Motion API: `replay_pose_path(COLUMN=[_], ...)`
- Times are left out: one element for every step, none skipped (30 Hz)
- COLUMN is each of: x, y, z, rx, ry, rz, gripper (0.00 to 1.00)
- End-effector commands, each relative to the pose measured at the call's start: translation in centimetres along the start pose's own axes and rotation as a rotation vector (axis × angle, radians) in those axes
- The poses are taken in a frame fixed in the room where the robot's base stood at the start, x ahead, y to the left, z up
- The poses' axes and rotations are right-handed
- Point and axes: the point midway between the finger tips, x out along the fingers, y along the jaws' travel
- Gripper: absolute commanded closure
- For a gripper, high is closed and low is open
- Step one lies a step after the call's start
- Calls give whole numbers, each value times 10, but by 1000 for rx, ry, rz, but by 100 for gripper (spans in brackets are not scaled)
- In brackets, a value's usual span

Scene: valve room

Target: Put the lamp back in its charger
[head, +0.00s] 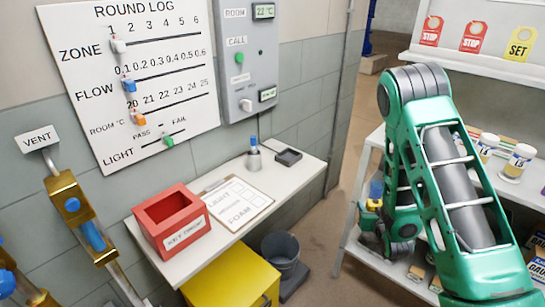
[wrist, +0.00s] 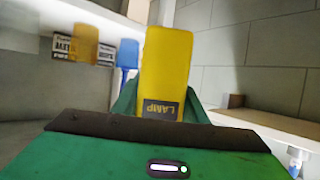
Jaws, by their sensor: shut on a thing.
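In the head view a small yellow piece (head: 371,205) shows beside my folded arm, probably the lamp; my gripper is mostly hidden there. A small dark open holder (head: 288,157) lies on the white wall shelf. It may be the charger, but no label is readable. My gripper is well to the right of this shelf.
The white wall shelf (head: 300,178) also holds a red box (head: 170,222), a clipboard (head: 238,202) and a grey cup with a blue item (head: 254,158). A yellow cabinet (head: 232,283) and a dark bucket (head: 285,262) stand below. A rack (head: 345,240) with jars is at right.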

Motion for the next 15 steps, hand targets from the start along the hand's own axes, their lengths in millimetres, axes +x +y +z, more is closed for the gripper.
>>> replay_pose_path(x=[0,0,0,0,0,0,1,1,1,1,1,1,1,1,1], y=[2,2,1,0,-2,-4,-6,-8,-10,-12,-13,-14,-15,-16,-18], z=[0,0,0,0,0,0,0,0,0,0,-1,-1,-1,-1,-2], rx=[-1,-1,-2,-2,-3,-3,-2,-1,-3,-4,-4,-4,-5,-5,-4], ry=[1,0,0,0,0,0,0,0,0,0,-1,-1,-1,-1,-2], rz=[3,3,2,0,-2,-4,-7,-11,-14,-16,-18,-19,-20,-21,-23], gripper=[93,93,93,93,93,93,93,93,93,93,93,93,93,93,93])
